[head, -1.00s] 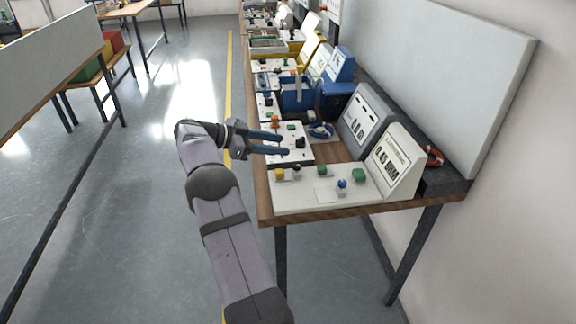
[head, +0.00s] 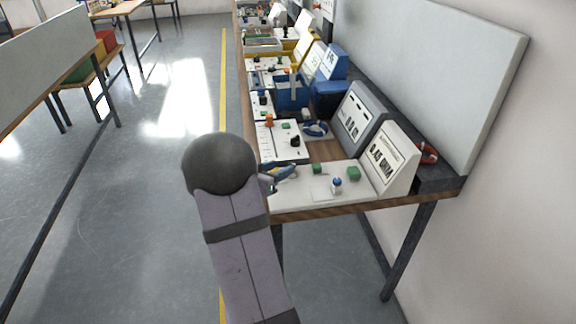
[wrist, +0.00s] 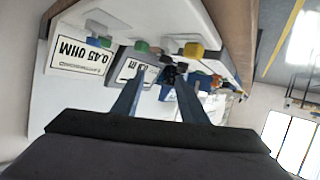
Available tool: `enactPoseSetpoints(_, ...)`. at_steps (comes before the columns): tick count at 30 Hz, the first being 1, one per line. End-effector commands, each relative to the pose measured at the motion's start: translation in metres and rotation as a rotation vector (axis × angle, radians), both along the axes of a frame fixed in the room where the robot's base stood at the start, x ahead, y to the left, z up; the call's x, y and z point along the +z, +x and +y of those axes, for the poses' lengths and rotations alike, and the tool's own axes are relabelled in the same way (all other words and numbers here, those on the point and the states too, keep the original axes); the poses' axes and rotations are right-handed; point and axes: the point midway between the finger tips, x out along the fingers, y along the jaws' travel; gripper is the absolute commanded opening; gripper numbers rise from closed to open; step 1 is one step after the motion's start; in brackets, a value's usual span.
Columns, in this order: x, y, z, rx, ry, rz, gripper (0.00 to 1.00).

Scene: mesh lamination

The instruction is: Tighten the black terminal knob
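In the wrist view the black terminal knob (wrist: 170,74) sits between and just beyond the tips of my gripper (wrist: 163,77). The two blue fingers are apart, and I cannot tell whether either touches the knob. A yellow knob (wrist: 193,50) stands close beside it. In the head view my gripper (head: 284,172) is low over the left end of the white panel (head: 300,195). There the gripper and arm hide the panel's black and yellow knobs.
The white panel also carries green knobs (head: 353,174), a blue-and-white knob (head: 337,185) and a "0.45 OHM" display (head: 386,160). A neighbouring white board (head: 270,145) has its own black knob (head: 295,141). The aisle floor on the left (head: 150,220) is clear.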

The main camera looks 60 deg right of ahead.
Motion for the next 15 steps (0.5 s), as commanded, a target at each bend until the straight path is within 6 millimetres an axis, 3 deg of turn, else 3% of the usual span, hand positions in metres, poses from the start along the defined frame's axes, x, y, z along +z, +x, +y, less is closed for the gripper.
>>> enactPoseSetpoints(9,-0.008,0.007,0.002,-0.016,0.037,-0.105,0.39)
enactPoseSetpoints(15,-0.011,0.007,-0.008,-0.017,0.035,-0.103,0.39)
